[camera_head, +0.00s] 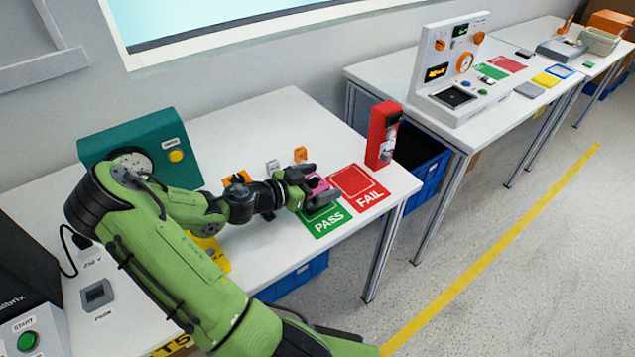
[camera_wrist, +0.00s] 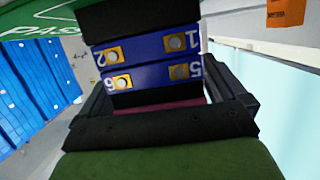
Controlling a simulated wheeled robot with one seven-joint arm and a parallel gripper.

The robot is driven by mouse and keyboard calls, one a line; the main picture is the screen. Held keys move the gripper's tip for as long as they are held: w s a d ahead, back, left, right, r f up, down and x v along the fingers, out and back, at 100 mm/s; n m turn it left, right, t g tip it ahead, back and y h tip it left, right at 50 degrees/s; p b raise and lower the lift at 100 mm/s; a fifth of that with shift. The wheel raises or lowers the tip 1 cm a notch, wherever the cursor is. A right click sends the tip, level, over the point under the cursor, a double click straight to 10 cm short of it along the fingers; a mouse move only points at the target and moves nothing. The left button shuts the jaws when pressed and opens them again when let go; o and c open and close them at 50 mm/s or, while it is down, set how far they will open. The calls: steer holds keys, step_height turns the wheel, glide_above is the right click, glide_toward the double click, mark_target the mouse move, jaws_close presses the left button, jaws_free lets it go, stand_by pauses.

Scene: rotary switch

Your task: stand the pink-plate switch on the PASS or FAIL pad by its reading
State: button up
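My gripper (camera_head: 312,188) is shut on the pink-plate switch (camera_head: 318,186), above the back part of the green PASS pad (camera_head: 325,222). In the wrist view the switch (camera_wrist: 155,62) sits between the two fingers (camera_wrist: 168,100), its blue terminal sides and black part facing the camera. A strip of pink plate shows at the fingers. Part of the PASS pad shows at the upper left there. The red FAIL pad (camera_head: 358,188) lies to the right and is empty. I cannot tell whether the switch touches the pad.
A teal meter box (camera_head: 180,145) with a round dial stands at the back left; its reading is too small to make out. A red box (camera_head: 383,135) stands at the table's right edge. Small orange and grey items (camera_head: 300,155) lie behind my gripper. A blue bin (camera_head: 295,278) is under the table.

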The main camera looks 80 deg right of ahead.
steer(key=shift+s+a+f, duration=0.1)
steer(key=shift+a+f, duration=0.2)
steer(key=shift+f, duration=0.5)
steer(key=shift+r+p, duration=0.2)
steer(key=shift+p, duration=0.1)
steer(key=shift+w+a+r+p, duration=0.1)
steer(key=shift+w+r+p, duration=0.45)
steer(key=shift+p, duration=0.3)
steer(key=p+v, duration=0.1)
steer(key=v, duration=0.9)
steer(key=shift+w+a+r, duration=0.2)
steer(key=shift+a+r, duration=0.05)
steer(key=shift+r, duration=0.15)
